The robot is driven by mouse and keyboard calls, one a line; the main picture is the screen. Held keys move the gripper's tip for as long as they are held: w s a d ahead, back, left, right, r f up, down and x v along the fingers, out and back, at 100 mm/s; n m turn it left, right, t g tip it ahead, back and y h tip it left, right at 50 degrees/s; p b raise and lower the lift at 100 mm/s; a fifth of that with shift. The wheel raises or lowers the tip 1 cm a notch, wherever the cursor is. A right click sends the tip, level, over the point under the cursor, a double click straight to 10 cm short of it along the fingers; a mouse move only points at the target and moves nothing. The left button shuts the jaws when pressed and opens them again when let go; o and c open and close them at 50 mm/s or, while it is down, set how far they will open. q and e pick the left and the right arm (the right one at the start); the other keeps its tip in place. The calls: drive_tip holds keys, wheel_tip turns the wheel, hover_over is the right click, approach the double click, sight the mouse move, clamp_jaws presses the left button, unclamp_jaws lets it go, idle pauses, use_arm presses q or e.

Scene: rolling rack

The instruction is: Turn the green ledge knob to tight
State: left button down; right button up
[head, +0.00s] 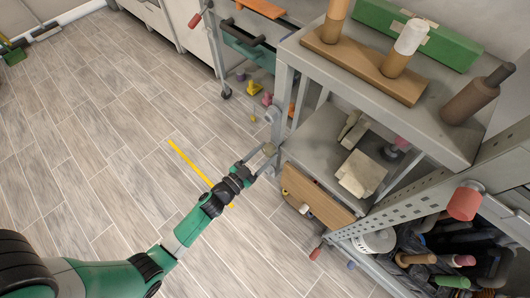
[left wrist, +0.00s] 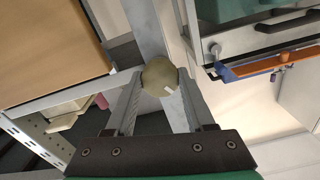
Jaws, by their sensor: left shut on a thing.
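The olive-green knob (head: 269,150) is at the left side of the grey rolling rack, beside an upright post. In the left wrist view the knob (left wrist: 158,73) is round, with a small white mark on its lower right. My left gripper (head: 264,157) reaches in from the left, and its two fingers (left wrist: 160,92) sit on either side of the knob, shut on it. The fingers hide part of the knob's sides. My right gripper is in neither view.
The rack's top shelf (head: 350,85) holds a wooden block with cylinders, a brown bottle and a green box. Its lower shelf (head: 310,150) holds pale blocks. A wooden drawer front (head: 318,197) is just below the knob's right.

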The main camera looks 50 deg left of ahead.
use_arm(q)
drive_tip(key=m, duration=0.6)
drive_tip(key=shift+w+r, duration=0.1)
drive_tip(key=shift+r, duration=0.1)
drive_tip(key=shift+m, duration=0.3)
drive_tip(key=c, duration=0.5)
unclamp_jaws()
drive_tip(key=shift+o, duration=1.2)
drive_tip(key=shift+s+f, duration=0.15)
drive_tip(key=shift+s, duration=0.15)
drive_tip(key=shift+w, duration=0.15)
